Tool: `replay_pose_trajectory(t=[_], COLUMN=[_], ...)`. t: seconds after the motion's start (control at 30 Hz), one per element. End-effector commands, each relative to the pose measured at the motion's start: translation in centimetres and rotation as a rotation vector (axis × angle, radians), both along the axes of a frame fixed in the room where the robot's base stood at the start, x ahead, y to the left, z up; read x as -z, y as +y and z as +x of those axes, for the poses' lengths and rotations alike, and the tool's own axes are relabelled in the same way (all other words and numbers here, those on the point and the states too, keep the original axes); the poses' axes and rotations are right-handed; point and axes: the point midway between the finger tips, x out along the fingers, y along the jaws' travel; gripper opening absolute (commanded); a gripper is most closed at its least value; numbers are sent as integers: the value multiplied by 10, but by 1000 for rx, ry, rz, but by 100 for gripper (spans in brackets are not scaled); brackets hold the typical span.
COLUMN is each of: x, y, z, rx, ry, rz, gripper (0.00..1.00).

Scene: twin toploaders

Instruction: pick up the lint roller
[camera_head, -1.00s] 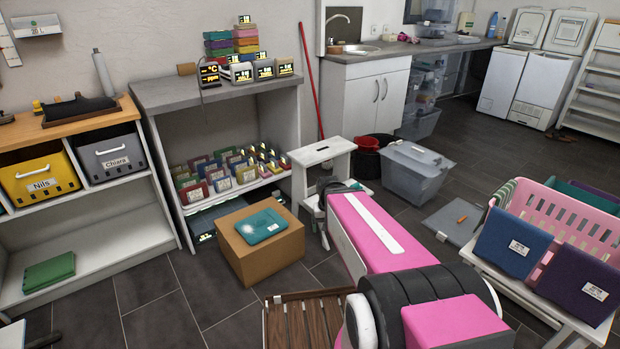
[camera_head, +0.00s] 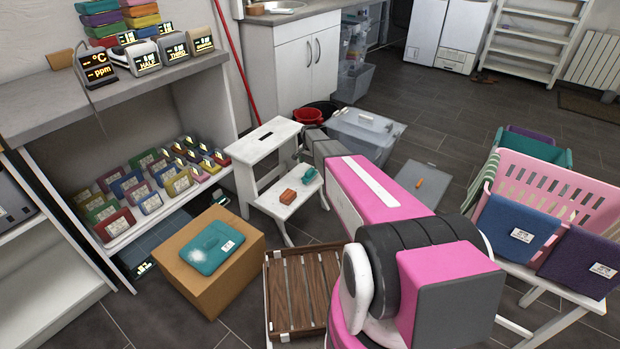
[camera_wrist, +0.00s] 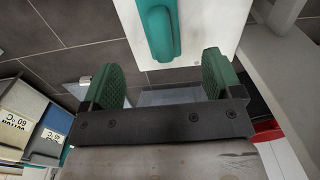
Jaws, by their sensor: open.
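A teal rounded, elongated object (camera_head: 310,175) lies on the lower step of the white step stool (camera_head: 266,141), beside a brown-orange block (camera_head: 288,196). The teal object also shows in the wrist view (camera_wrist: 162,30), on a white surface at the top, cut by the frame edge. I cannot tell for sure whether it is the lint roller. My gripper (camera_wrist: 161,62) is open, its two green ribbed fingers apart with nothing between them. The teal object appears just beyond the fingertips and not touching them. In the head view my arm hides part of the gripper.
A cardboard box (camera_head: 240,276) with a teal folded item (camera_head: 212,247) stands left of the stool. A wooden slatted crate (camera_head: 305,290) is in front. A grey bin (camera_head: 365,130) and red bucket (camera_head: 308,116) stand behind. A pink basket (camera_head: 550,185) is at right.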

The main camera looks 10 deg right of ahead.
Motion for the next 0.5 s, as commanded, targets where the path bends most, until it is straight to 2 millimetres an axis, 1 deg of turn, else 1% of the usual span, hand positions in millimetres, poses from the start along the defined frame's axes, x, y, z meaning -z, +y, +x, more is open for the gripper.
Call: replay_pose_trajectory(t=[0.03, 0.13, 0.2, 0.37, 0.5], x=[9, 25, 32, 41, 56], y=[0, 0, 0, -1, -2], z=[1, 1, 1, 1, 3], rx=[0, -1, -1, -2, -2], ry=[0, 1, 1, -1, 0], rz=[0, 0, -1, -1, 0], gripper=[85, 85, 85, 85, 85])
